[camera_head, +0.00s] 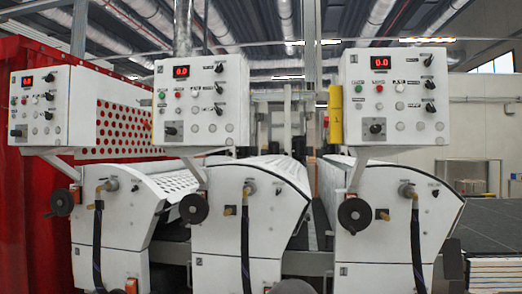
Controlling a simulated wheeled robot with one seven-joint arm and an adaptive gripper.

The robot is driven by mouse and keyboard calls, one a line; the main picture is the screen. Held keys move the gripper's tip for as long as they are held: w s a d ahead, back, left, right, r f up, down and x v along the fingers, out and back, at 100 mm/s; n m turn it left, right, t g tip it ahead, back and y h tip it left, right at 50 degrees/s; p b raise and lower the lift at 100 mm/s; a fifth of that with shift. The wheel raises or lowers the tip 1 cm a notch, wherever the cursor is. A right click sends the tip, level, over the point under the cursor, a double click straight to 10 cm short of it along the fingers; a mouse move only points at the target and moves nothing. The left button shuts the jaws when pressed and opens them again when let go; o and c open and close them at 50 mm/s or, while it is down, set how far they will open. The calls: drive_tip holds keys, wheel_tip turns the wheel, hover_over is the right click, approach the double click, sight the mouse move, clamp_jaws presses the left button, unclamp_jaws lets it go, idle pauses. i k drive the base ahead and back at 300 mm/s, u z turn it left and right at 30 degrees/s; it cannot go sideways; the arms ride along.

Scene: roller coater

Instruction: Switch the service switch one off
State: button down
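Three white control panels stand side by side: a right panel (396,140), a middle panel (205,138) and a left panel (60,138). Each has a red lit display, coloured buttons and black rotary switches. The right panel has an upper switch (428,60), a middle switch (430,83), a lower switch (430,107) and a larger knob (376,127). The lettering is too small to read, so I cannot tell which is service switch one or its position. My gripper does not show in this view.
Below the panels are white roller machine housings (398,228) with black handwheels (355,214) and hanging black hoses (415,240) in front. A red curtain (25,200) is at the far left. A dark flat surface (490,229) lies at the right.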

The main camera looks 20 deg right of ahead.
sight(326, 119)
drive_tip(key=u, duration=0.25)
drive_tip(key=i, duration=0.8)
drive_tip(key=z, duration=0.6)
drive_tip(key=i, duration=0.8)
drive_tip(key=z, duration=0.6)
